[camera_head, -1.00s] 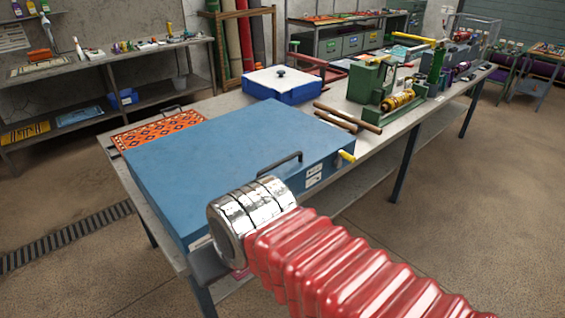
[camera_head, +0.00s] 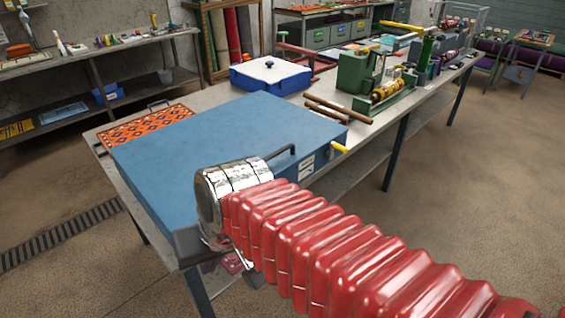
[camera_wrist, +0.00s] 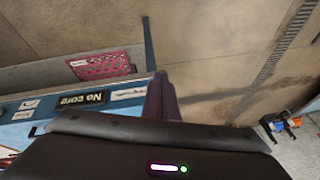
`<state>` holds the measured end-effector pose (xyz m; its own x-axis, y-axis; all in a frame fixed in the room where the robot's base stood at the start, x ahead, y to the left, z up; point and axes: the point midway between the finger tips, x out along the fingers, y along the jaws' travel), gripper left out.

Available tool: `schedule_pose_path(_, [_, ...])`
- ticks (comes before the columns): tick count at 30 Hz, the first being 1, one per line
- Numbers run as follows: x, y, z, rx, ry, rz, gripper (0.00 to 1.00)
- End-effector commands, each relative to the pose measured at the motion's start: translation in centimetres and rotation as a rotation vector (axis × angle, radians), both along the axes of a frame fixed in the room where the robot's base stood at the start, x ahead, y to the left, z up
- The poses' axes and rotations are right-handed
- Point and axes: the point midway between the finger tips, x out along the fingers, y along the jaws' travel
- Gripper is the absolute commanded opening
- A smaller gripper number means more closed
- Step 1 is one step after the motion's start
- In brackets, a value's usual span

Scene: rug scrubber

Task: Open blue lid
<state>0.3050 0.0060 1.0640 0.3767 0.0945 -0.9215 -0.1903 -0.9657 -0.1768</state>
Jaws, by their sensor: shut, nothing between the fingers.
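A large flat box with a blue lid (camera_head: 225,128) lies shut on the workbench in the head view. A dark bar handle (camera_head: 284,152) shows at its near right edge, partly behind my chrome wrist. A yellow grip (camera_head: 339,147) sticks out of its right side. In the wrist view the side of the box (camera_wrist: 40,104) with its labels is at the left. My gripper (camera_wrist: 160,85) shows there as dark fingers closed together, with nothing visible between them, beside the box's side.
An orange patterned rug (camera_head: 147,126) lies at the bench's left end. A smaller blue box with a white lid (camera_head: 270,78), two brown rods (camera_head: 340,108) and a green machine (camera_head: 362,85) stand behind. Floor is clear at right.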

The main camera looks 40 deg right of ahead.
Motion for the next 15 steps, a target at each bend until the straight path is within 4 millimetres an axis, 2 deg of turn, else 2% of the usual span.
schedule_pose_path(6, [1.7,-0.3,-2.1,0.273,0.138,-0.277,0.00])
schedule_pose_path(11, [3.6,-0.8,-2.9,0.486,0.214,-0.487,0.00])
schedule_pose_path(15, [5.7,-2.0,-3.3,0.680,0.263,-0.671,0.00])
